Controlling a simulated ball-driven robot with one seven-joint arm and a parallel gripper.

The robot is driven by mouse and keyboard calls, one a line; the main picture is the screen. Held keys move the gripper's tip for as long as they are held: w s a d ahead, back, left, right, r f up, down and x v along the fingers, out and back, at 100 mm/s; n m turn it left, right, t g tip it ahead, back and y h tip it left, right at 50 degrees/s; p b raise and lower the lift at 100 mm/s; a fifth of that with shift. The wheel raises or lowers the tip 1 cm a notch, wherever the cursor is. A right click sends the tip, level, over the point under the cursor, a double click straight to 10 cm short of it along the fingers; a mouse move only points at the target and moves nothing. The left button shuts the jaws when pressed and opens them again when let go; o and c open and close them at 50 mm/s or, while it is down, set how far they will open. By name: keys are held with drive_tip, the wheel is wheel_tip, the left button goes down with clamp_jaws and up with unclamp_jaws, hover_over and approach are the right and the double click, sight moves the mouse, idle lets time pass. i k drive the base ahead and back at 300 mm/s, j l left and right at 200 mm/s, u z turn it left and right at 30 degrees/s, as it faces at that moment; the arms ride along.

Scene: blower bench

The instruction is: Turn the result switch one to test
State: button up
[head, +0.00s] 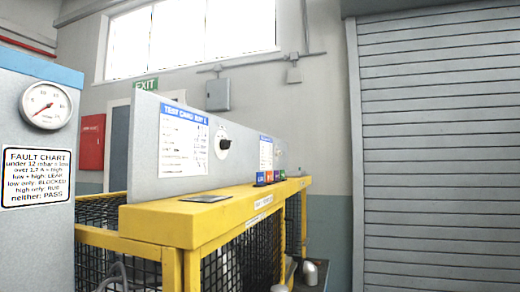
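A dark round knob (223,143) sits on a pale plate on the grey upright panel (143,150) above the yellow bench. It is right of a white card headed "TEST CARD BAY 1" (184,142). It looks like result switch one, but its label and pointer position are too small to read. A second card (266,153) is farther along the panel. My gripper does not show in this view.
The yellow bench (165,228) has black mesh sides and holds a flat dark plate (206,198) and several small coloured blocks (270,177). A gauge (46,105) and fault chart (37,177) are at left. A closed grey shutter (440,150) stands right.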

sight(224, 144)
drive_tip(key=i+l, duration=0.35)
drive_tip(key=l, duration=0.15)
drive_tip(key=i+l, duration=0.35)
drive_tip(key=l, duration=0.15)
drive_tip(key=i+l, duration=0.7)
drive_tip(key=l, duration=0.25)
drive_tip(key=i+u, duration=0.05)
